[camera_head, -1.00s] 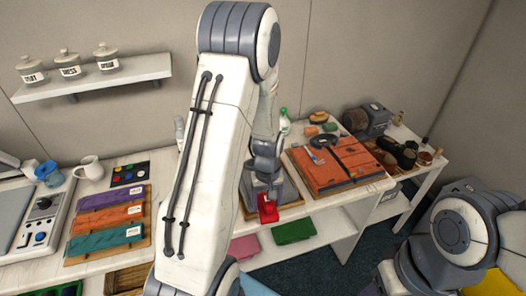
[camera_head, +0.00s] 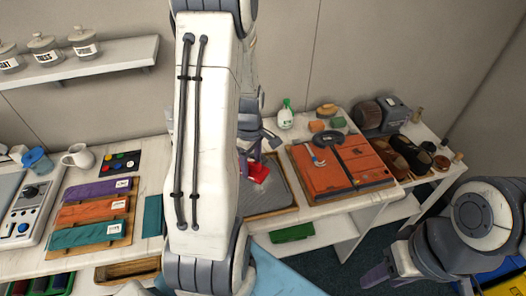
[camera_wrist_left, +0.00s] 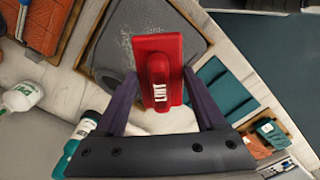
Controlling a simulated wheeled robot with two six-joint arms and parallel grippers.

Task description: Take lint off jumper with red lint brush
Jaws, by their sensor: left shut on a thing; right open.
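My left gripper (camera_head: 250,160) is shut on the red lint brush (camera_head: 259,173). In the left wrist view the gripper (camera_wrist_left: 162,95) has its purple fingers on either side of the brush (camera_wrist_left: 170,52), whose handle reads LINT. The brush is over the dark grey jumper (camera_head: 283,197), which lies on a wood-edged board; I cannot tell whether they touch. Pale lint specks show on the jumper (camera_wrist_left: 125,28) in the left wrist view. My left arm hides part of the bench. My right gripper (camera_head: 378,276) is open and empty at the lower right, partly cut off by its arm.
A white-green spray bottle (camera_head: 285,115) stands behind. Shoes (camera_head: 405,153) and a grey machine (camera_head: 382,115) are at the far right. Folded coloured cloths (camera_head: 92,213) lie left. A green cloth (camera_head: 291,233) lies below.

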